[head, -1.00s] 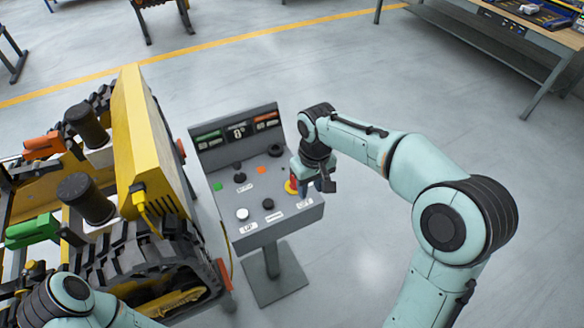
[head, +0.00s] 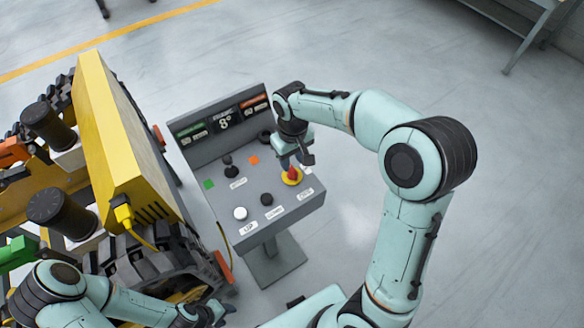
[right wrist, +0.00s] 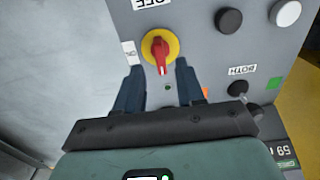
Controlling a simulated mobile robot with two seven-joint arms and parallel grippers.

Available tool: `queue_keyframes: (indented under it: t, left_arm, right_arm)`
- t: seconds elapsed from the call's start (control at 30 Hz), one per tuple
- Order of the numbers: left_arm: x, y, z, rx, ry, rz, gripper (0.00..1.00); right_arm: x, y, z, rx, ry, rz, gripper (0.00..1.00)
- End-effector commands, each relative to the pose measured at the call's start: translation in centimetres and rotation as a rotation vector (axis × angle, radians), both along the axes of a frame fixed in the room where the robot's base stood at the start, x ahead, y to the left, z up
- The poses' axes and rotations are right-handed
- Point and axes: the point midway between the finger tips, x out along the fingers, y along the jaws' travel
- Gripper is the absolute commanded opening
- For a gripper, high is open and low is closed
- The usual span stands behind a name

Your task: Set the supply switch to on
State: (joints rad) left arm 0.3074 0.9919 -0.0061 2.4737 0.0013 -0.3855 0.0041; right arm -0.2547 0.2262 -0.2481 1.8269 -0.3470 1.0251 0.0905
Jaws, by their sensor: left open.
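The likely supply switch is a red rotary handle on a yellow disc (head: 291,176), at the right of the grey console's (head: 222,205) sloped panel. In the right wrist view the red handle (right wrist: 160,52) points toward my gripper, tilted slightly. My right gripper (head: 303,161) is open just beyond the switch; in the wrist view its two fingers (right wrist: 160,75) lie either side of the handle's tip. I cannot tell whether they touch it. A small label (right wrist: 130,53) beside the disc is not clearly legible. My left gripper (head: 212,312) is low at the bottom, open, away from the console.
The panel also has a white button (head: 240,213), a black knob (head: 266,199), a black lever (head: 230,169), and green and orange squares. A yellow tracked carrier (head: 120,150) stands close to the console's left. Floor right of the console is clear.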

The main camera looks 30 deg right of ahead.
Motion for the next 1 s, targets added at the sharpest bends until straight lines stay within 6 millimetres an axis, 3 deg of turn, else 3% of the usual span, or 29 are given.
queue_keyframes:
  t: [0.1,0.3,0.67,0.7,0.8,1.0]
  left_arm:
    - [-0.2,0.0,-0.3,0.000,0.002,0.000,0.43]
    - [-0.4,0.0,-0.4,0.000,0.003,0.000,0.43]
    - [-0.4,0.0,-0.4,0.000,0.003,0.000,0.43]
    - [-0.4,0.0,-0.4,0.000,0.003,0.000,0.43]
    - [-0.4,0.0,-0.4,0.000,0.003,0.000,0.43]
    - [-0.4,0.0,-0.4,0.000,0.003,0.000,0.43]
  right_arm:
    - [-0.1,0.0,-2.4,0.000,0.005,0.000,0.38]
    - [0.0,0.0,-4.6,0.000,0.001,0.000,0.38]
    - [0.1,0.0,-5.2,0.000,-0.002,0.000,0.38]
    - [0.1,0.0,-5.2,0.000,-0.002,0.000,0.35]
    - [0.1,0.0,-5.2,0.000,-0.001,0.000,0.03]
    - [0.1,0.0,-5.2,0.000,-0.001,-0.002,0.00]
